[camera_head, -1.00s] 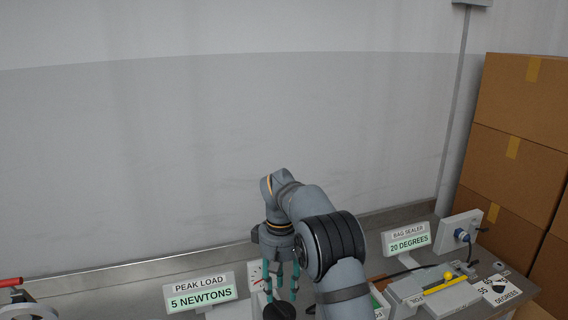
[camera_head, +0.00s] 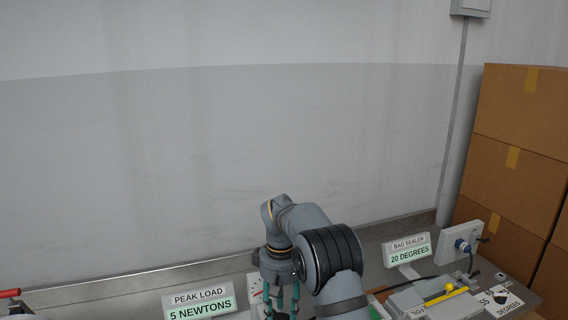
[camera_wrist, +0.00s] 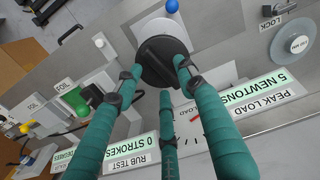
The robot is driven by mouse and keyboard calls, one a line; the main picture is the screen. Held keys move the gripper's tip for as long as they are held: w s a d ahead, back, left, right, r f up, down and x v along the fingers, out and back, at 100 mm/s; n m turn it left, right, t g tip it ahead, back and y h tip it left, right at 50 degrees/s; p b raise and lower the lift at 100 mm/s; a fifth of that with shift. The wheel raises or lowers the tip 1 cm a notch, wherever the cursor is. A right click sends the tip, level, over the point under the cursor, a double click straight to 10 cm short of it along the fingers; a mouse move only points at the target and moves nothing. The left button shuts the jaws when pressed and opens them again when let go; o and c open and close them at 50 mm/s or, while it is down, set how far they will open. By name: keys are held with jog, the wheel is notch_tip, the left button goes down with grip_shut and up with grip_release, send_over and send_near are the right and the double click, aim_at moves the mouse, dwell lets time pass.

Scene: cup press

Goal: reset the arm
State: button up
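My arm is bent, with the wrist over the bench.
A peak load sign (camera_head: 198,302) reading 5 newtons stands left of my gripper. A bag sealer sign (camera_head: 407,250) reading 20 degrees and a yellow-handled device (camera_head: 440,298) stand right. Boxes (camera_head: 518,120) are stacked far right. The air above the bench is clear.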

notch_tip(320, 180, down, 2)
jog(key=shift+n+p, duration=0.4)
jog(key=shift+n, duration=0.8)
jog(key=shift+w+a+f, duration=0.1)
dwell(0.6)
